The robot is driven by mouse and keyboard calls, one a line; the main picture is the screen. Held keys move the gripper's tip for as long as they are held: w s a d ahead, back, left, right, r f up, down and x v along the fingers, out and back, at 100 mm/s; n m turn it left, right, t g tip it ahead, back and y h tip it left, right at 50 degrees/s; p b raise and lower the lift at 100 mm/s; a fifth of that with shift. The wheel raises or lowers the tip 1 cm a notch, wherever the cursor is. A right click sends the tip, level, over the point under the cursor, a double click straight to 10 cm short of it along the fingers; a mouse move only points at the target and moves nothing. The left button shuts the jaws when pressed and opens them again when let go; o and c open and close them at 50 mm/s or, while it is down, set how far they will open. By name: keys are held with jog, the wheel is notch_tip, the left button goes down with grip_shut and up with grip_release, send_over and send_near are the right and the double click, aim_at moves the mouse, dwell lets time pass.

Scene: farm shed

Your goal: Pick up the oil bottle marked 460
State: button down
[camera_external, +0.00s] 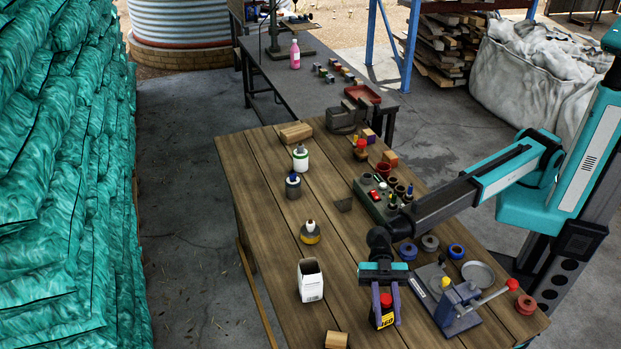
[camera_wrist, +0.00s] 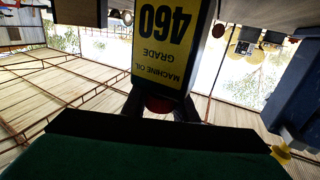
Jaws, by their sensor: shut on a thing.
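The oil bottle marked 460 (camera_external: 384,319) is dark with a red cap and a yellow label, near the front of the wooden table. My gripper (camera_external: 386,311) points down over it, with one finger on each side, and is shut on it. In the wrist view the bottle (camera_wrist: 163,45) shows upside down, with "460 GRADE MACHINE OIL" on its yellow label and its red cap close to my palm. The bottle looks upright. I cannot tell whether its base touches the table.
A white open carton (camera_external: 310,281) stands left of my gripper, and a blue press with a red-tipped lever (camera_external: 458,306) stands close on the right. The table's left middle is mostly clear.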

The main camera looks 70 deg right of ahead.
notch_tip(320, 180, up, 10)
jog(key=b, duration=0.2)
jog(key=shift+b, duration=0.35)
